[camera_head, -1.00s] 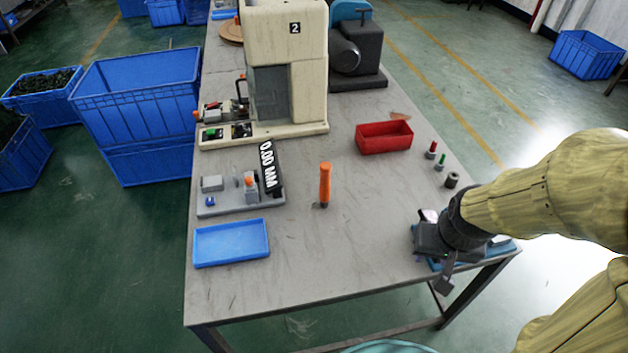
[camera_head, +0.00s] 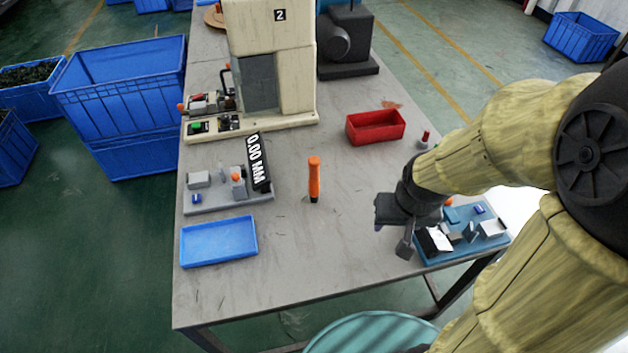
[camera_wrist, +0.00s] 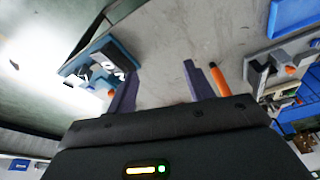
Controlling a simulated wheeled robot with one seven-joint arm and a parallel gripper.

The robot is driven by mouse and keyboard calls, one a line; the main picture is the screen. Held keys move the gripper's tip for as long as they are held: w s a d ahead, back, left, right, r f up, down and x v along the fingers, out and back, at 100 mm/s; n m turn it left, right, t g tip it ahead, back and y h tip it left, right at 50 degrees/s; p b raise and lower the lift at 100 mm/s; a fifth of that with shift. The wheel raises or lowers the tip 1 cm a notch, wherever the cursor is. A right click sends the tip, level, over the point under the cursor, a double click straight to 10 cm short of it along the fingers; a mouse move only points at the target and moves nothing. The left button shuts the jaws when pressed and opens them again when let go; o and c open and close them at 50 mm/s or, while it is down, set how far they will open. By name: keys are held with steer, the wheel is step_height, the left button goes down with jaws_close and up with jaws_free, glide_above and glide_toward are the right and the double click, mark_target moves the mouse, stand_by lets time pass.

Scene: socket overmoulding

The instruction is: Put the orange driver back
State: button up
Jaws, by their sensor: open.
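The orange driver (camera_head: 314,178) stands upright near the middle of the grey table, its dark lower end at the tabletop. It also shows in the wrist view (camera_wrist: 219,80), just outside and to the right of the right finger. My gripper (camera_head: 391,236) is open and empty. It is above the table, right of and nearer than the driver, with a clear gap between them in the head view. Both fingers (camera_wrist: 160,85) show in the wrist view with bare tabletop between them.
A blue fixture (camera_head: 432,258) with small parts is at the right edge, partly behind my arm. A grey gauge fixture (camera_head: 215,204) and a blue tray (camera_head: 187,252) are left. A red bin (camera_head: 376,135) and cream machine (camera_head: 300,80) stand behind. The front middle table is clear.

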mark_target(312, 179)
steer(key=w+a+f+m+t+h+b, duration=0.1)
steer(key=w+a+f+t, duration=0.2)
steer(key=a+f, duration=0.2)
steer(key=w+a+f+m+t+h+b, duration=0.1)
steer(key=w+a+f+t+b, duration=0.1)
steer(key=a+f, duration=0.4)
steer(key=w+a+f+m+t+h+b, duration=0.1)
steer(key=w+a+f+t, duration=0.3)
steer(key=w+a+f, duration=0.2)
steer(key=shift+f+t+h, duration=0.3)
steer(key=shift+f+h, duration=0.1)
steer(key=shift+f, duration=0.1)
steer(key=a+t, duration=0.1)
steer(key=s+a+r+t, duration=0.1)
steer(key=t, duration=0.1)
steer(key=s+a+r+n+t+b, duration=0.1)
steer(key=a+t, duration=0.1)
steer(key=shift+r, duration=0.25)
steer(key=p+x, duration=0.2)
steer(key=x, duration=1)
steer(key=shift+w+a+r, duration=0.1)
steer(key=shift+w, duration=0.05)
